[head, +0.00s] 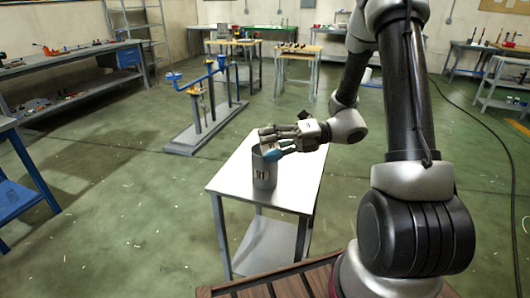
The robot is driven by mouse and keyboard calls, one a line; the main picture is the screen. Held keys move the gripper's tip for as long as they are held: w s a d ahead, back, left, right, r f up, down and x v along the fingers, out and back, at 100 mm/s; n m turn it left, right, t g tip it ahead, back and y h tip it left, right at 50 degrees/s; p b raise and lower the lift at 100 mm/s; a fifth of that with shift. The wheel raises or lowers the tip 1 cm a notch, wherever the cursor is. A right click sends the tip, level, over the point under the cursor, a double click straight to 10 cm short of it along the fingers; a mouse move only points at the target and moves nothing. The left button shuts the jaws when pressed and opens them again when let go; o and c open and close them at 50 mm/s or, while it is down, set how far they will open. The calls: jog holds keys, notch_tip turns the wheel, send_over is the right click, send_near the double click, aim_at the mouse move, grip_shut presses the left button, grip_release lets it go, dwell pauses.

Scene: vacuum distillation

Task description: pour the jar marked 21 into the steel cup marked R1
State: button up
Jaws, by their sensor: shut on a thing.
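The steel cup marked R1 (264,181) stands upright on the white-topped table, near its left edge. My gripper (270,141) reaches in from the right at the height of the cup's rim. Its fingers are shut on a small jar with a blue part (271,155), which I take to be the jar marked 21, though no number on it is readable. The jar lies tilted at the cup's mouth. I cannot tell whether it touches the rim or whether anything is flowing. The fingers hide much of the jar and part of the cup's opening.
The white table (297,183) is otherwise bare, with a lower shelf (272,246). A grey stand with a blue beam (207,76) is on the floor behind it. A blue table (22,190) is at the left. Green floor lies open between them.

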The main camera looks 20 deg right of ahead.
jog(key=shift+w+r+m, duration=0.2)
jog(key=shift+w+m, duration=0.2)
jog(key=shift+w, duration=0.05)
dwell(0.7)
jog(key=shift+w+d+f+m+g+p, duration=0.15)
jog(key=shift+f+m+g+p, duration=0.2)
jog(key=shift+m+p, duration=0.35)
dwell(1.2)
jog(key=shift+r+m, duration=0.1)
jog(key=shift+m, duration=0.2)
